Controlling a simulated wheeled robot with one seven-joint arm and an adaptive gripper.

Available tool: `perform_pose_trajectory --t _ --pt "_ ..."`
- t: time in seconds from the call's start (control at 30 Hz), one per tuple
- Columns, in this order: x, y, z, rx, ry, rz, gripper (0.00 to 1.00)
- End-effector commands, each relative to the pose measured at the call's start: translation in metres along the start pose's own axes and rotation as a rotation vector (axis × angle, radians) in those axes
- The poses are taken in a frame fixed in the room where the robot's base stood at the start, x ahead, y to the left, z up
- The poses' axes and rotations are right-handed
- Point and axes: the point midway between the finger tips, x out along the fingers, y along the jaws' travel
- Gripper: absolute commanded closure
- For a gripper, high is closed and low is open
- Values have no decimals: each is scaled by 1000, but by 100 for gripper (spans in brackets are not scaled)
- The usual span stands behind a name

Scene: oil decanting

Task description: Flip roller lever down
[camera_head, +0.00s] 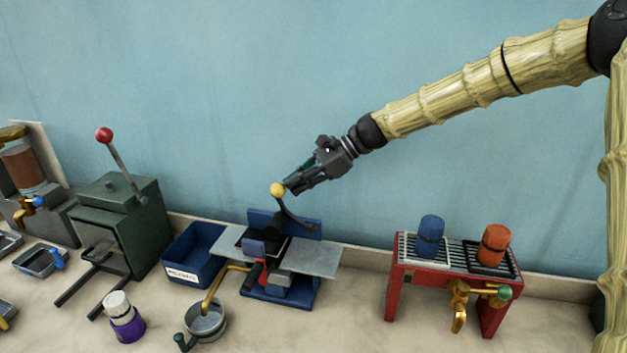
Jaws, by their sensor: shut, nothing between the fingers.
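The roller lever shows as a dark, bent arm (292,214) with a yellow ball knob (277,189) at its upper end. It rises from the blue roller machine (262,284), with the knob up and leaning left. My gripper (291,187) is shut and empty. It reaches down from the upper right, and its fingertips are right beside the knob's right side. I cannot tell whether they touch it. The lever's lower end is partly hidden among the machine's dark parts.
A blue bin (192,256) stands left of the machine. A metal pot (205,322) sits under its brass spout. A dark green press (120,228) with a red-knobbed lever (104,135) stands further left. A red rack (392,285) holds blue and orange canisters at right. A purple jar (124,318) stands in front.

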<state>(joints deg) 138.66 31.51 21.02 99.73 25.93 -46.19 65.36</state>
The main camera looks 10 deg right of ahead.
Motion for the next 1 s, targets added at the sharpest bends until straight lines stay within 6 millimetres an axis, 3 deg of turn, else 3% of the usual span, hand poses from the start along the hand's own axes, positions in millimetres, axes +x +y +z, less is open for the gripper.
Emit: perform_pose_trajectory --t 0.5,1.0 --pt "54 -22 6 0 0 1 100" --pt "69 -27 4 0 0 0 100"
